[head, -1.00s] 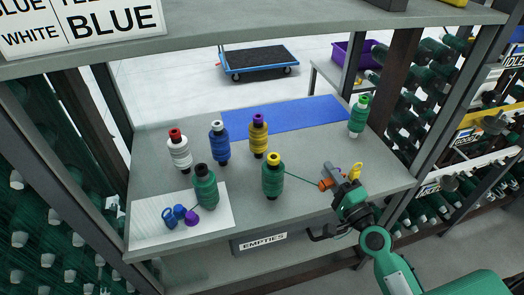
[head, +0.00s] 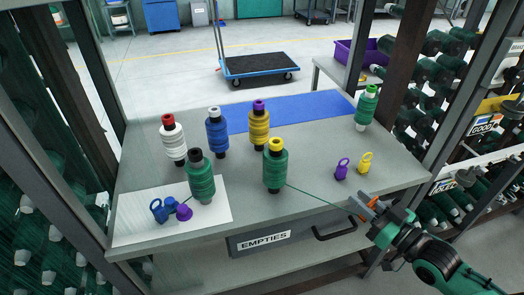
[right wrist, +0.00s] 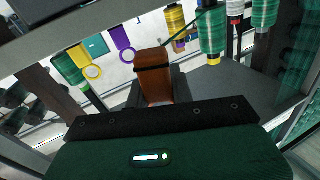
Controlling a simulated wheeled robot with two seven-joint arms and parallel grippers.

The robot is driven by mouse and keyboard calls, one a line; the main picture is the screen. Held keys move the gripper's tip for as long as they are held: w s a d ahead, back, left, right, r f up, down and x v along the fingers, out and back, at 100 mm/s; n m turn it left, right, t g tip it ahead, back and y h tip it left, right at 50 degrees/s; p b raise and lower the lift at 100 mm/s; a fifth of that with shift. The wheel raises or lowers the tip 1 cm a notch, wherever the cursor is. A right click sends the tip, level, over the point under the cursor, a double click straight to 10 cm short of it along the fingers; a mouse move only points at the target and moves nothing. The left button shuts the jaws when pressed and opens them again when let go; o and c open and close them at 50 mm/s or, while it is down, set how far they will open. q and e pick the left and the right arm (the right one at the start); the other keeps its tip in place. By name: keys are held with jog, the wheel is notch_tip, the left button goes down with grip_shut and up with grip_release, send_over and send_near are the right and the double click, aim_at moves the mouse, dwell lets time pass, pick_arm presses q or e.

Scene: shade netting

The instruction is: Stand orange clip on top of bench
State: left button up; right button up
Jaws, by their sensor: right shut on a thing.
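The orange clip (head: 367,202) is held in my right gripper (head: 372,211), which is shut on it at the right front edge of the grey bench (head: 320,205). It also shows in the right wrist view (right wrist: 155,82), between the fingers, with a dark band near its end. A green thread runs from the yellow-topped green spool (head: 275,170) to the clip. In the head view I cannot tell whether the clip touches the bench. My left gripper is out of view.
White, blue, yellow and green spools stand on the bench, one green spool (head: 366,108) at the far right. Blue clips (head: 160,211) and a purple piece lie on a white sheet (head: 130,220). A blue mat (head: 300,113) lies at the back. An EMPTIES drawer (head: 263,238) is below.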

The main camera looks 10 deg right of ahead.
jog(key=n, duration=0.2)
jog(key=b, duration=0.1)
send_over(305, 179)
jog(key=v, duration=0.5)
jog(key=shift+s+d+f+g+y, duration=0.1)
jog(key=shift+d+f+g+y, duration=0.2)
jog(key=shift+y, duration=0.1)
jog(key=shift+x, duration=2.9)
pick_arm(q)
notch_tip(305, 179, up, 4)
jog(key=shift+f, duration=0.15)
pick_arm(e)
jog(key=shift+s+f, duration=0.15)
jog(key=shift+f, duration=0.2)
jog(key=shift+f, duration=0.15)
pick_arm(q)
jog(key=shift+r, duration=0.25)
pick_arm(e)
jog(key=o, duration=1)
